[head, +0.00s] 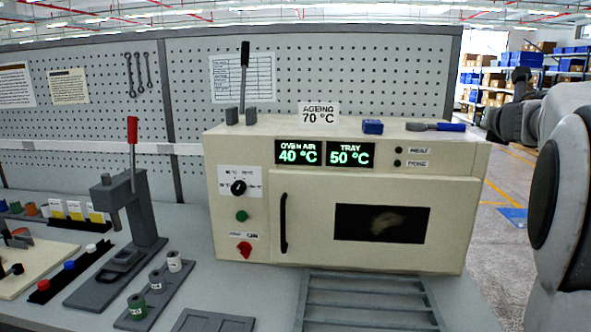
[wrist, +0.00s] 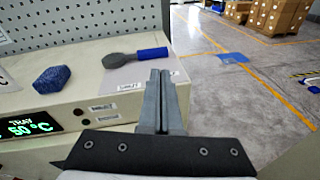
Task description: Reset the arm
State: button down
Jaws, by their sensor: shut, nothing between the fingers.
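My gripper (wrist: 161,92) is shut with nothing between its fingers. In the wrist view its fingers point forward over the right end of the oven's top. In the head view my arm comes in from the right edge, and the fingertips are hard to make out there. The cream ageing oven (head: 229,160) stands on the bench with its door shut. Its displays read 40 °C for oven air and 50 °C for tray. A blue-handled tool (head: 436,127) lies on top of the oven, and it also shows just beyond my fingers in the wrist view (wrist: 150,54).
A blue block (head: 372,127) sits on the oven beside the "AGEING 70 °C" sign (head: 318,112). A press with a red-handled lever (head: 132,130) and several spools stand left of the oven. A slatted rack (head: 368,302) lies in front. Open floor (wrist: 235,110) is to the right.

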jog(key=s+a+m+g+h+p, duration=0.25)
jog(key=s+a+m, duration=0.8)
jog(key=m, duration=0.75)
jog(key=s+a+f+m+g+y+p, duration=0.2)
jog(key=s+a+f+m, duration=0.4)
jog(key=s+a+f, duration=0.3)
jog(key=s+a+f+m+g+y+p, duration=0.2)
jog(key=s+a+f+m+g+y, duration=0.3)
jog(key=s+a, duration=0.8)
notch_tip(320, 180, down, 4)
jog(key=shift+r+m+y, duration=0.15)
jog(key=shift+m+y, duration=0.35)
jog(key=shift+y, duration=0.05)
